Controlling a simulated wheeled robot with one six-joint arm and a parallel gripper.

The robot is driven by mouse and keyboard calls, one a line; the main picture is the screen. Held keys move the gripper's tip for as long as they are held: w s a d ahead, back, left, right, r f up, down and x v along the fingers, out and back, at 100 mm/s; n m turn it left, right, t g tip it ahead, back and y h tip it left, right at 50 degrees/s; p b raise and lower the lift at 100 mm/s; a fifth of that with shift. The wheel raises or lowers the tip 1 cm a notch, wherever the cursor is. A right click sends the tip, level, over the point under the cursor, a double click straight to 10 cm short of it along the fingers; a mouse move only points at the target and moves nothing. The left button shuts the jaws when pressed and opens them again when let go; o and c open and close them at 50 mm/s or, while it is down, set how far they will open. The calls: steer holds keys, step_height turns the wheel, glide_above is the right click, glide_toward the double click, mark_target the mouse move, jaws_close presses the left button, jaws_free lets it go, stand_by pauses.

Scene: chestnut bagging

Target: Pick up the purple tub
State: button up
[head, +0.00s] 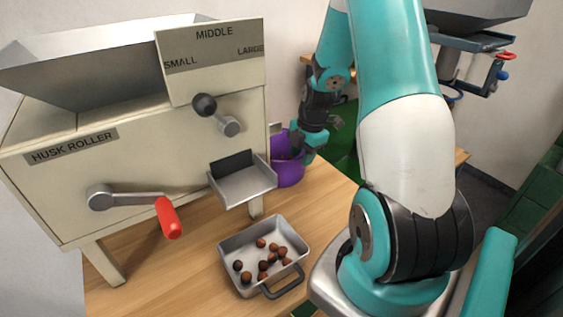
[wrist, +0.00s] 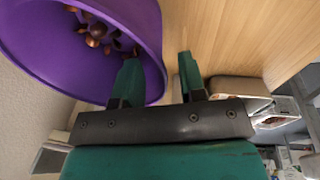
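The purple tub (head: 291,174) stands on the wooden table beside the husk roller, partly hidden behind the machine's chute. In the wrist view the tub (wrist: 60,52) fills the upper left, with several brown chestnuts (wrist: 96,32) inside. My gripper (wrist: 159,62) is open at the tub's right side. One finger overlaps the tub's inside in the picture, and the other is over the table outside it. The tub's wall shows between the fingers, with a gap to the right finger. In the head view my gripper (head: 308,150) is at the tub's right side.
The husk roller (head: 140,160) stands left, with a red-handled crank (head: 168,216) and a metal chute (head: 242,184). A metal tray (head: 230,246) holding several chestnuts sits on the table (head: 190,275) in front. A grey hopper machine (head: 478,18) is at the upper right.

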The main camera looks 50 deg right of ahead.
mark_target(298, 162)
steer(key=f, duration=0.4)
steer(key=shift+w+a, duration=0.2)
steer(key=shift+w, duration=0.2)
jaws_close()
steer(key=shift+r, duration=0.1)
